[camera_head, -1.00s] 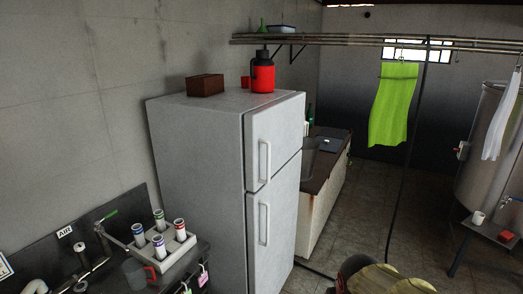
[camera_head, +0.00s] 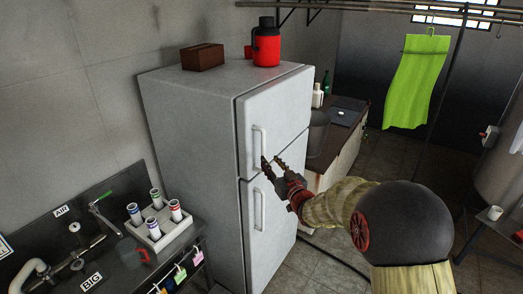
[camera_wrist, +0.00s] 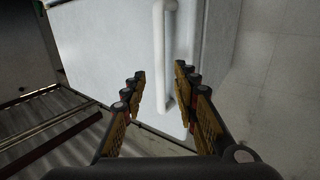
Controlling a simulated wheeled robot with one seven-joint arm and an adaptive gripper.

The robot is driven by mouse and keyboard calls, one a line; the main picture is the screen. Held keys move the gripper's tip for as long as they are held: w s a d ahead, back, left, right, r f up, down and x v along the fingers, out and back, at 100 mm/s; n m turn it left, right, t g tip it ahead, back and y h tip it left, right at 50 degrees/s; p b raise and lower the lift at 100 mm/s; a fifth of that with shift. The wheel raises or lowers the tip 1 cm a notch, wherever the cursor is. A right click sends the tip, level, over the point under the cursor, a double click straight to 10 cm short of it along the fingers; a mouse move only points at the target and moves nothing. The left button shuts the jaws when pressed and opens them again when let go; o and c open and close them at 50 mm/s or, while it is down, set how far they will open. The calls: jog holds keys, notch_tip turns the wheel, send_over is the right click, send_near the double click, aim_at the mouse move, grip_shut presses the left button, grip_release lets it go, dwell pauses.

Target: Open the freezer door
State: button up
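The white fridge (camera_head: 190,130) stands against the wall, with an upper freezer door (camera_head: 282,115) and a lower door (camera_head: 276,225). Both doors look shut. The freezer door's vertical handle (camera_head: 257,143) is on its left side; a second handle (camera_head: 259,210) is on the lower door. My gripper (camera_head: 272,164) is open at the lower end of the freezer handle. In the wrist view a white handle (camera_wrist: 159,50) runs down between the two spread fingers of my gripper (camera_wrist: 161,82). Visible gaps remain beside it, and I cannot tell whether either finger touches it.
A brown box (camera_head: 203,57) and a red jug (camera_head: 267,45) stand on the fridge. A dark sink counter (camera_head: 110,268) with a white cup rack (camera_head: 165,232) is at lower left. Another counter (camera_head: 347,150) stands behind the fridge at right. Tiled floor lies beyond my arm.

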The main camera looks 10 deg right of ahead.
aim_at(264, 153)
jog(key=shift+w+a+r, duration=0.1)
jog(key=shift+w+a, duration=0.15)
jog(key=shift+w, duration=1.05)
jog(key=shift+w+a+r, duration=0.1)
jog(key=shift+w+a, duration=0.15)
jog(key=shift+w, duration=1)
jog(key=shift+w+a+r, duration=0.1)
jog(key=shift+w+a, duration=0.15)
jog(key=shift+w, duration=1.05)
jog(key=shift+c, duration=1)
grip_shut()
